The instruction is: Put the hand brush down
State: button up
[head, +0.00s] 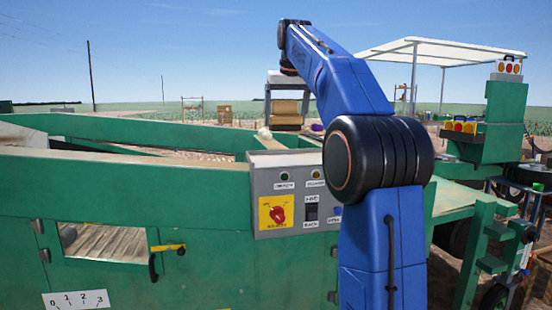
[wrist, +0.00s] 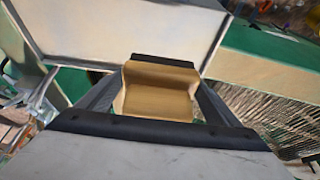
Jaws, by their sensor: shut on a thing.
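The tan, wood-coloured body of what looks like the hand brush (wrist: 158,92) sits between the fingers of my gripper (wrist: 160,85) in the wrist view. My gripper is shut on it. A dark strip runs along its far edge; I cannot tell whether that strip is bristles. A pale flat panel lies beyond the brush, and I cannot tell whether the two touch. In the head view my blue arm reaches up and away, and the brush and my fingertips cannot be made out there.
A green machine (head: 100,200) fills the left and middle, with a grey control box (head: 290,190) bearing a red switch and a yellow-handled hatch. A slatted belt (wrist: 265,115) shows in the wrist view.

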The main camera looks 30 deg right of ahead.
jog(key=shift+w+f, duration=0.2)
jog(key=shift+f, duration=4.8)
jog(key=o, duration=1.1)
jog(key=shift+f, duration=0.1)
jog(key=v, duration=1.2)
jog(key=shift+a, duration=0.1)
